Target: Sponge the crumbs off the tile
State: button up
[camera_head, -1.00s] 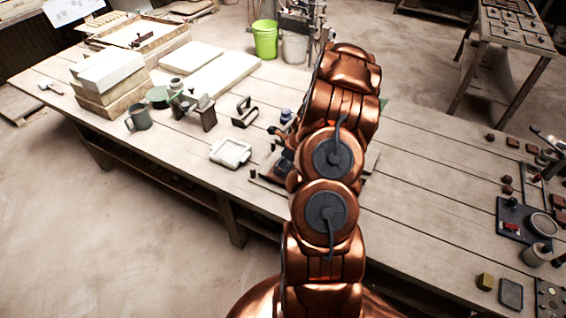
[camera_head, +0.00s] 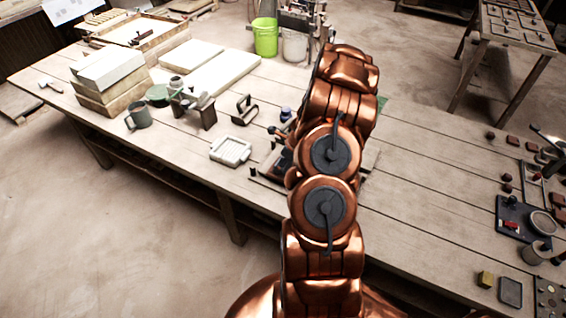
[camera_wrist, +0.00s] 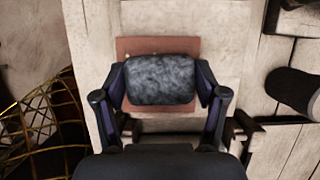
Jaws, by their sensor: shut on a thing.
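In the wrist view a dark grey, mottled sponge (camera_wrist: 161,80) sits between the two fingers of my gripper (camera_wrist: 162,86). My gripper is shut on it from both sides. Directly beyond the sponge is a flat reddish-brown tile (camera_wrist: 160,46), whose edges show above and below the sponge. I cannot tell whether the sponge touches the tile. A few tiny pale specks show near the tile's upper left; most of its surface is hidden by the sponge. In the head view my arm hides the gripper, sponge and tile.
In the wrist view, a dark cylinder (camera_wrist: 293,88) lies right and a yellow wire basket (camera_wrist: 40,120) left.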

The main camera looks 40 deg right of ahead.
jog(key=shift+w+d, duration=0.15)
jog(key=shift+w, duration=0.1)
jog(key=shift+w+d+f+p, duration=0.1)
jog(key=shift+w+p, duration=0.2)
jog(key=shift+p, duration=0.3)
jog(key=shift+a, duration=0.45)
jog(key=shift+s, duration=0.1)
jog(key=shift+a, duration=0.15)
jog(key=shift+s+a, duration=0.25)
jog(key=shift+a, duration=0.35)
jog(key=shift+s, duration=0.15)
